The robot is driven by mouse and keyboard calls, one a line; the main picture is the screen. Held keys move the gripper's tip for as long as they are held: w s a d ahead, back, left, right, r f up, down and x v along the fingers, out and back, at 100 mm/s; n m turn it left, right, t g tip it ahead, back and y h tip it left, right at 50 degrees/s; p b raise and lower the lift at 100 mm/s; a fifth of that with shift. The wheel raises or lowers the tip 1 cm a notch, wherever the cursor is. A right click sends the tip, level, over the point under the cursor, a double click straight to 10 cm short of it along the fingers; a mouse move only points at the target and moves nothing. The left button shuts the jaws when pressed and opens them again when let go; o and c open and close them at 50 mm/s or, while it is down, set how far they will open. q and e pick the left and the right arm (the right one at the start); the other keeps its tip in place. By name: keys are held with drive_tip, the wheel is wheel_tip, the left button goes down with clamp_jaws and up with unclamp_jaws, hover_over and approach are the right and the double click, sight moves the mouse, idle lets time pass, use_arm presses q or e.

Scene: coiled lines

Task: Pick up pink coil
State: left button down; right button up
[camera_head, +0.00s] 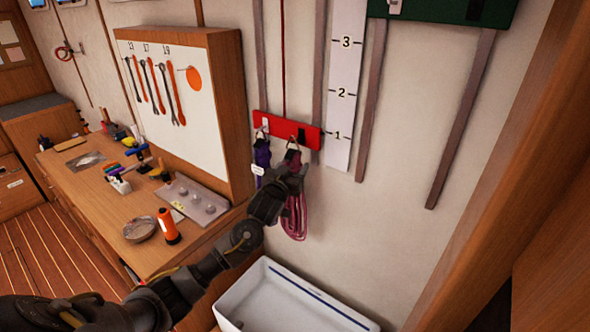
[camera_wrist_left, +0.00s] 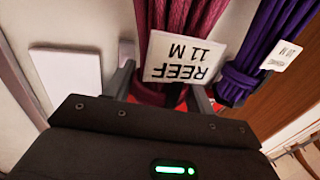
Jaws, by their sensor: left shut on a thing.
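The pink coil (camera_head: 294,216) hangs at the red wall rack (camera_head: 287,130), its loops dropping below my left gripper. In the left wrist view the pink coil (camera_wrist_left: 185,28) runs between the two fingers and bears a white tag (camera_wrist_left: 186,60) reading "REEF 11 M". My left gripper (camera_head: 291,172) is shut on the coil near its upper part, just below the rack. It also shows in the left wrist view (camera_wrist_left: 163,92). The gripper hides part of the coil in the head view. My right gripper is not in view.
A purple coil (camera_head: 262,156) hangs close on the left of the pink one. A white bin (camera_head: 262,297) stands below. A wooden workbench (camera_head: 110,215) with a flashlight (camera_head: 168,226) and a tool board (camera_head: 150,85) are at the left. A numbered white strip (camera_head: 342,80) is on the wall.

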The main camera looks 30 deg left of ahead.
use_arm(q)
drive_tip(key=shift+s+a+b, duration=1.15)
drive_tip(key=shift+s+b, duration=1.15)
drive_tip(key=shift+s, duration=5.85)
drive_tip(key=s+d+f+b, duration=0.1)
drive_tip(key=s+d+f, duration=0.1)
drive_tip(key=d, duration=0.3)
drive_tip(key=s+d+f+m+h+b, duration=0.1)
drive_tip(key=s+d+f, duration=0.1)
drive_tip(key=d, duration=0.3)
drive_tip(key=s+d+f+h+b, duration=0.1)
drive_tip(key=s+d+f, duration=0.1)
drive_tip(key=d, duration=0.3)
drive_tip(key=shift+s+f, duration=0.2)
drive_tip(key=shift+f, duration=0.7)
